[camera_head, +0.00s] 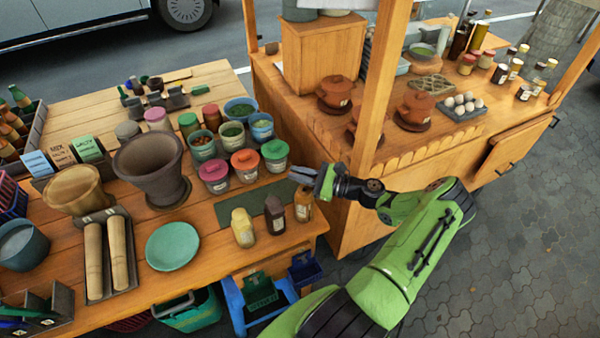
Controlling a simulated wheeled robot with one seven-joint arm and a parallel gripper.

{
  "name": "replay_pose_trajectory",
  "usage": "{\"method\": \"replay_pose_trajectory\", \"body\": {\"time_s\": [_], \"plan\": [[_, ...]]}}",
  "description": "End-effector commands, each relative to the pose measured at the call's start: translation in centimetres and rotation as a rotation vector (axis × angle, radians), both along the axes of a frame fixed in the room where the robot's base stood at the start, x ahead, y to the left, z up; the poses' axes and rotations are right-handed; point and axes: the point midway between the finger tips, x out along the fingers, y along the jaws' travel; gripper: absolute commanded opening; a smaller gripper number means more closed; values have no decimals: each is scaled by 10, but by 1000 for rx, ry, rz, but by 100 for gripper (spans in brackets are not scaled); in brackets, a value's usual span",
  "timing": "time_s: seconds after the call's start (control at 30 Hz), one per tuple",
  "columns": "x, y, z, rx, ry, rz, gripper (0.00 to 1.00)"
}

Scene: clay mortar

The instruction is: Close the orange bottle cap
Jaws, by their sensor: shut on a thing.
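An orange-brown bottle (303,206) stands upright near the right front corner of the wooden table, to the right of a dark bottle (275,215) and a yellow bottle (243,228). My gripper (303,174) reaches in from the right, just above and behind the orange-brown bottle's top. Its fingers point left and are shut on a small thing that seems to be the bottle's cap. The fingers hide most of the cap. I cannot tell how the cap sits on the bottle's neck.
A mortar (150,165), a teal plate (172,246) and rolling pins (93,260) lie further left. A wooden post (375,85) rises behind my gripper.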

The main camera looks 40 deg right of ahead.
Motion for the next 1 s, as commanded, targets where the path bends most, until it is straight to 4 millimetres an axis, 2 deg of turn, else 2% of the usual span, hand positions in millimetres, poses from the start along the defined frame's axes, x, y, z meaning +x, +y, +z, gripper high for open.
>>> {"method": "replay_pose_trajectory", "body": {"time_s": [0.5,1.0], "plan": [[-12,22,-19,-419,-228,2,0],[-19,35,-44,-822,-449,1,0]]}}
